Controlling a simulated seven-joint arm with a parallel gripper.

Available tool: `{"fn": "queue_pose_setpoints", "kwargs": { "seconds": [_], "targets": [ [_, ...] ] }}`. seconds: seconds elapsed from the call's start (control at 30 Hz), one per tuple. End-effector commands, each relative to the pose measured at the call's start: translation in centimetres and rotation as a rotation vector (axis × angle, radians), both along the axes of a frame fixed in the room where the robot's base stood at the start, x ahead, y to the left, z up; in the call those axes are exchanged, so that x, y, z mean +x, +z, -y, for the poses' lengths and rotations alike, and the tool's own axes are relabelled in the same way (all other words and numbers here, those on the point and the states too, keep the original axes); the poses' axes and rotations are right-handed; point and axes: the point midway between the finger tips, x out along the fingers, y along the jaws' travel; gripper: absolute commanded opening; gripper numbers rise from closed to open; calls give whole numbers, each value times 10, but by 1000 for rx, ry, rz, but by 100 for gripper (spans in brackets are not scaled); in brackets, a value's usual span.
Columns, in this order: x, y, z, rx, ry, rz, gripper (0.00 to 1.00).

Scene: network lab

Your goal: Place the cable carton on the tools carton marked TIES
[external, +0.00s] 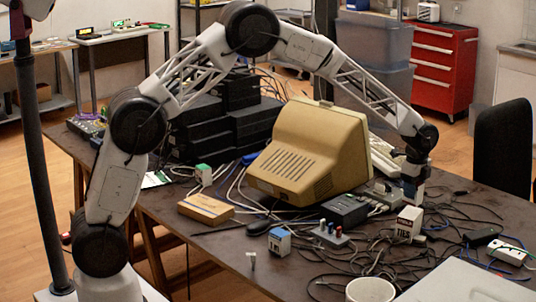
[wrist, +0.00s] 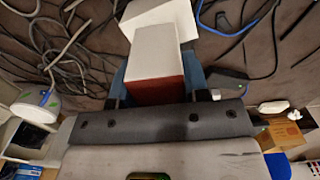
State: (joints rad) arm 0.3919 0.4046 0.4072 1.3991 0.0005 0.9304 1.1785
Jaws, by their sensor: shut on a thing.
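My gripper (external: 413,186) points down at the right of the table in the external view. In the wrist view my gripper (wrist: 156,84) is shut on the cable carton (wrist: 156,50), a small box with a white face and a red-brown face, between blue fingers. In the external view the fingers mostly hide the held carton. A white carton with dark red print (external: 408,224), which I take as the tools carton, stands on the table just below my gripper. A white box (wrist: 158,14) shows beyond the held carton in the wrist view. I cannot tell whether the two touch.
A beige monitor (external: 308,150) stands behind. Loose black cables (external: 365,262) cover the table around.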

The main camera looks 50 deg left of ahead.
Motion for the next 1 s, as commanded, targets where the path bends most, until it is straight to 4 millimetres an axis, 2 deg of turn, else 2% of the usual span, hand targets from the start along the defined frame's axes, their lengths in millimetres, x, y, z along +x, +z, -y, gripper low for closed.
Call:
{"fn": "queue_pose_setpoints", "kwargs": {
  "seconds": [0.33, 0.8, 0.83, 1.0],
  "targets": [
    [0, -30, 0, 0, 0, 0, 11],
    [0, -36, 0, 0, 0, -1, 11],
    [0, -36, 0, 0, 0, -1, 44],
    [0, -36, 0, 0, 0, 0, 68]
  ]
}}
